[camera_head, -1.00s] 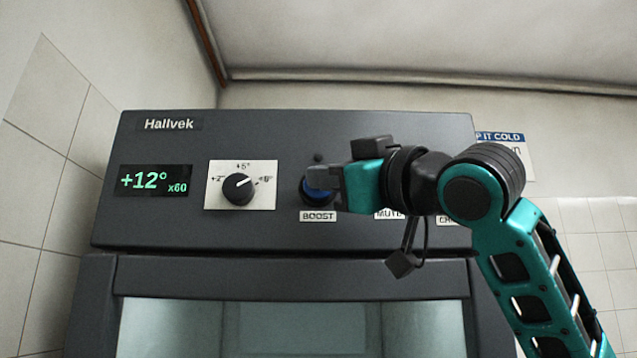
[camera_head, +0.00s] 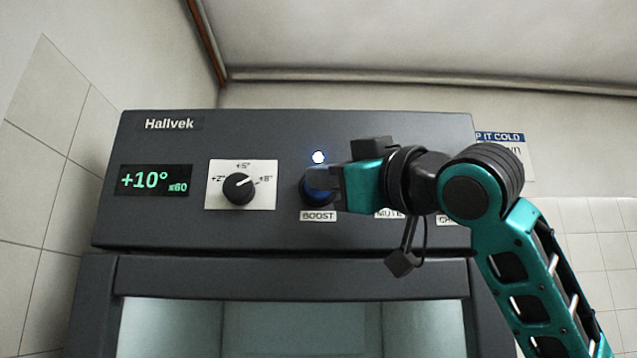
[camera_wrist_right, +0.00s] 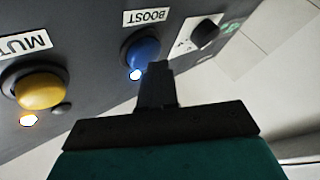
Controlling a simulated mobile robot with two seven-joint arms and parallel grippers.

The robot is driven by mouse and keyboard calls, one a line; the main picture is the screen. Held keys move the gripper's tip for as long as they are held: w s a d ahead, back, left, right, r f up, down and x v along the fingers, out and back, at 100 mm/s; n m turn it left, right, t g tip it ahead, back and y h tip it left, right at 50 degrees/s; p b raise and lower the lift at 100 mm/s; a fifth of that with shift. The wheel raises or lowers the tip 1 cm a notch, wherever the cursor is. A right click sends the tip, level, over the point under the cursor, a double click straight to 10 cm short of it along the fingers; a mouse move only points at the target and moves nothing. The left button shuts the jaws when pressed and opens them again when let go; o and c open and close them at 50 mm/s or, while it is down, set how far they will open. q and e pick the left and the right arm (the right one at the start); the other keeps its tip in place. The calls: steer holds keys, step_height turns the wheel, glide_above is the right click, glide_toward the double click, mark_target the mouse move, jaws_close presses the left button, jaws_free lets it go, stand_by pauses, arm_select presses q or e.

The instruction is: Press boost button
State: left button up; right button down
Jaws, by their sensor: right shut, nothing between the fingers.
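The blue boost button (camera_head: 318,193) is on the dark control panel, above its BOOST label (camera_head: 318,216). A small lamp (camera_head: 318,157) above it glows white-blue. My right gripper (camera_head: 313,178) is shut and empty, with its fingertips in front of the button and covering part of it. In the right wrist view the shut fingers (camera_wrist_right: 157,75) are beside the blue button (camera_wrist_right: 141,52), overlapping its edge. Whether they touch it I cannot tell. The lit lamp also shows there (camera_wrist_right: 135,75). My left gripper is not in view.
The display (camera_head: 155,181) reads +10° x60. A dial (camera_head: 238,188) sits left of the button. A yellow button (camera_wrist_right: 40,90) labelled MUTE, with a lit lamp beside it, is close by. A glass-fronted door (camera_head: 290,325) lies below the panel.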

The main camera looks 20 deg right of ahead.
steer(key=shift+s+a, duration=0.15)
steer(key=shift+s, duration=0.45)
steer(key=shift+s, duration=0.1)
steer(key=s, duration=0.2)
steer(key=s+a+b, duration=0.1)
steer(key=s, duration=0.1)
steer(key=shift+s+a, duration=0.2)
steer(key=shift+s, duration=0.15)
stand_by(0.6)
